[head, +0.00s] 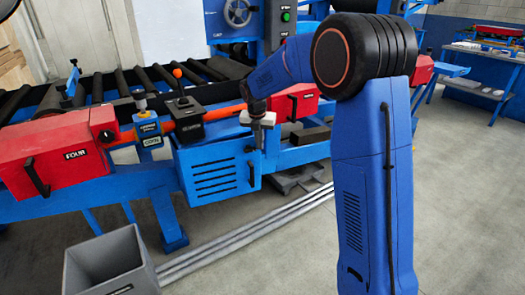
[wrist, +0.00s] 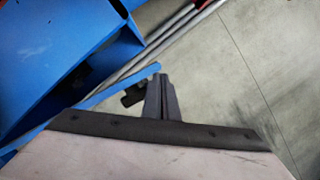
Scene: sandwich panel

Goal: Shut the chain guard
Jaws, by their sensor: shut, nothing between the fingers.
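The chain guard looks to be the blue slotted panel (head: 212,172) on the front of the machine, with a black upright handle (head: 252,173) near its right edge. In the wrist view the guard's thin blue edge (wrist: 100,98) stands out from the blue frame with a dark gap behind it, so it looks ajar. The black handle also shows there (wrist: 134,95), just left of my fingertips. My gripper (head: 262,138) is above the guard's right end, pointing down. In the wrist view my gripper (wrist: 161,82) has its fingers together and empty. I cannot tell whether they touch the guard.
Red boxes (head: 55,158) and (head: 290,103) flank the guard along the blue frame. An orange-knobbed lever (head: 178,75) stands above it. A grey bin (head: 108,265) is at the front left. Long metal bars (head: 240,235) lie on the floor below.

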